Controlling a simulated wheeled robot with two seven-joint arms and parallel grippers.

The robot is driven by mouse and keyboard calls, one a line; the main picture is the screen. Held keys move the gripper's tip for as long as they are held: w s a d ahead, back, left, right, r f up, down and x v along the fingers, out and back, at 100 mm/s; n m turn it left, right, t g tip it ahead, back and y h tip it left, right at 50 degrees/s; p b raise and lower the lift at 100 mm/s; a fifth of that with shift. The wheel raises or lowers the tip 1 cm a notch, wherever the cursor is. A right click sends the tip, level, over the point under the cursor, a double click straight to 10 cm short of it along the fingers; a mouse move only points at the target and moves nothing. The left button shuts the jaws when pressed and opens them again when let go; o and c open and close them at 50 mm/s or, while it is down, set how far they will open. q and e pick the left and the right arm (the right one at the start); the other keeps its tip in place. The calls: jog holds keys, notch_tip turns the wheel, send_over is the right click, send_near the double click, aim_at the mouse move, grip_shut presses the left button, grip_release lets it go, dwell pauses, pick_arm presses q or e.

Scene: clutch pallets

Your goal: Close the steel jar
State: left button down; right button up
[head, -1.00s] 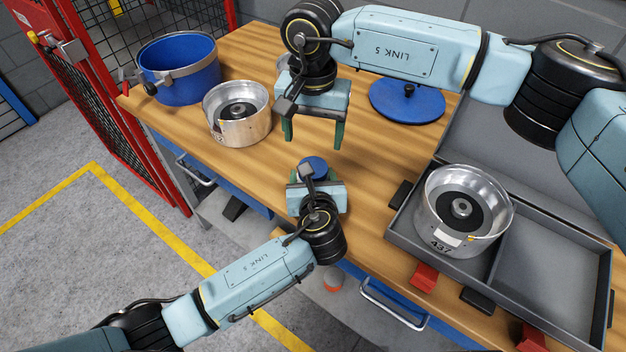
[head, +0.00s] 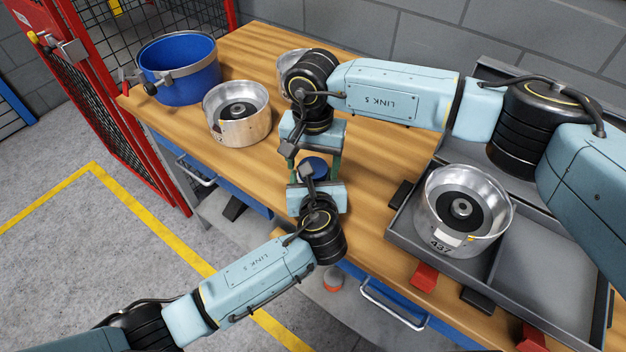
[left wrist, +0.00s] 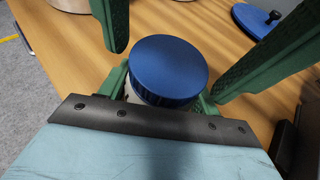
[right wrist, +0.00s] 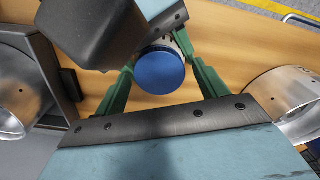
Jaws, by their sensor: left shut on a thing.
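The steel jar (left wrist: 131,97) stands under its round blue lid (left wrist: 168,70); only a pale sliver of its body shows. The lid sits on top of the jar, and I cannot tell how tightly. It also shows in the head view (head: 313,166) and the right wrist view (right wrist: 160,72). My left gripper (left wrist: 165,98) is shut on the jar body, below the lid. My right gripper (right wrist: 163,78) is open above the jar, with one green finger on each side of the lid and gaps between. In the head view it partly hides the jar.
A grey tray (head: 535,235) at the right holds a steel housing (head: 450,240). Another housing (head: 237,128) and a blue pot (head: 185,85) stand at the left. A blue disc with a knob (left wrist: 262,20) lies beyond the jar.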

jog(key=c, duration=1)
jog(key=m, duration=0.3)
jog(key=o, duration=1.1)
jog(key=shift+r, duration=2.25)
jog(key=o, duration=0.5)
jog(key=shift+o, duration=0.2)
notch_tip(320, 180, up, 12)
